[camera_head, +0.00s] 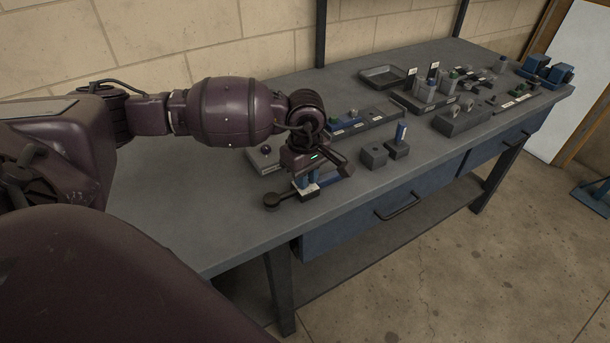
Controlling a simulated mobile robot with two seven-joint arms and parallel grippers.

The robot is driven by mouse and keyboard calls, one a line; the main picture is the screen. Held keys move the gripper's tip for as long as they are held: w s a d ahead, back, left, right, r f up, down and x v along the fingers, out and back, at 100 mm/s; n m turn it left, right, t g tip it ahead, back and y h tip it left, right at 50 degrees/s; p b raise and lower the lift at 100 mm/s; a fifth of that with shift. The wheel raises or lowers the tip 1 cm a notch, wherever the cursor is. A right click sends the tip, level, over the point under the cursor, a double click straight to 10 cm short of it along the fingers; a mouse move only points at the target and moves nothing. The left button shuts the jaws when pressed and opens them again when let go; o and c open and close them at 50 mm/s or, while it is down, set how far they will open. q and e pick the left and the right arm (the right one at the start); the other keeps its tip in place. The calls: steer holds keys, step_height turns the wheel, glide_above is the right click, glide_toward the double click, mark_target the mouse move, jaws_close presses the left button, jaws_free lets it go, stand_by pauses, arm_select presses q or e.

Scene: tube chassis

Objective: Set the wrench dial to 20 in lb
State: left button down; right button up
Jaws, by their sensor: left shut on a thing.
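A small torque tool, which I take for the wrench (278,200), lies near the front edge of the bench. It has a dark round end at the left and a short bar running right to a pale and blue part under my left gripper. My left gripper (309,181) reaches down over that part and is shut on it. The fingers hide most of what they hold, and I cannot read any dial mark or number. My right gripper is not in view.
The grey workbench (220,215) has blue drawers below. Behind the gripper stand a pale box with a dark knob (265,152) and a labelled rack (365,122). To the right are dark blocks (374,155), one with a blue piece. The bench's left front is clear.

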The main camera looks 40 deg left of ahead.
arm_select(q)
steer(key=n, duration=0.3)
steer(key=shift+r+n+p, duration=0.1)
steer(key=shift+n+p, duration=0.2)
steer(key=shift+n, duration=0.9)
steer(key=shift+n+p, duration=0.5)
steer(key=shift+n, duration=1.5)
steer(key=shift+n+p, duration=0.3)
steer(key=c, duration=1.1)
jaws_free()
